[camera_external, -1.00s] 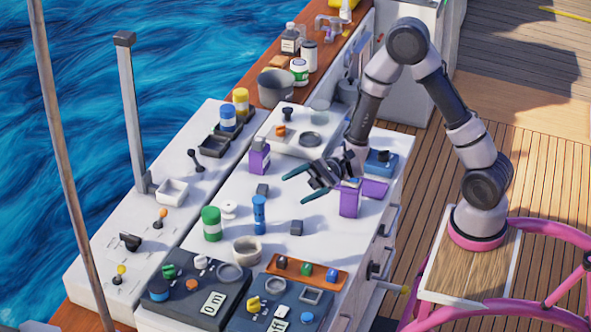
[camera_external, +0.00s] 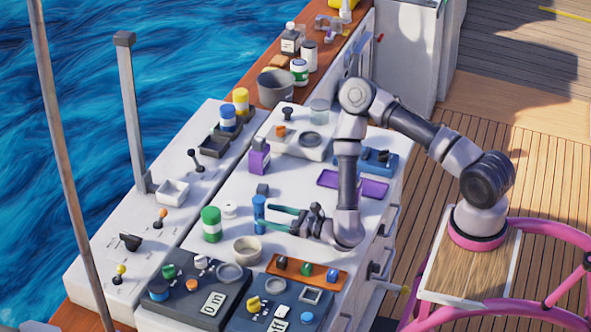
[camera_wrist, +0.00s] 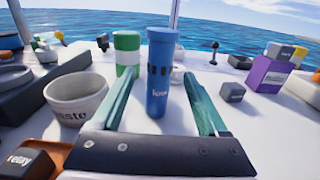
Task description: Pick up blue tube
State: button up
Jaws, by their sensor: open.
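The blue tube (camera_external: 259,214) stands upright on the white hatch top. In the wrist view the blue tube (camera_wrist: 159,75) stands near the middle, between the lines of the two fingers, with pale lettering low on its side. My gripper (camera_external: 270,219) is open and low over the surface, its green fingers pointing left at the tube. In the wrist view my gripper (camera_wrist: 160,105) has one finger on each side of the tube. I cannot tell whether either finger touches it. Nothing is held.
A green-and-white jar (camera_wrist: 127,50) stands just behind the tube. A pale waste cup (camera_wrist: 77,97) is near the left finger. An orange tray (camera_external: 320,281) lies in front of my gripper.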

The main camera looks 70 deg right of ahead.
jog(key=shift+w, duration=3.55)
grip_shut()
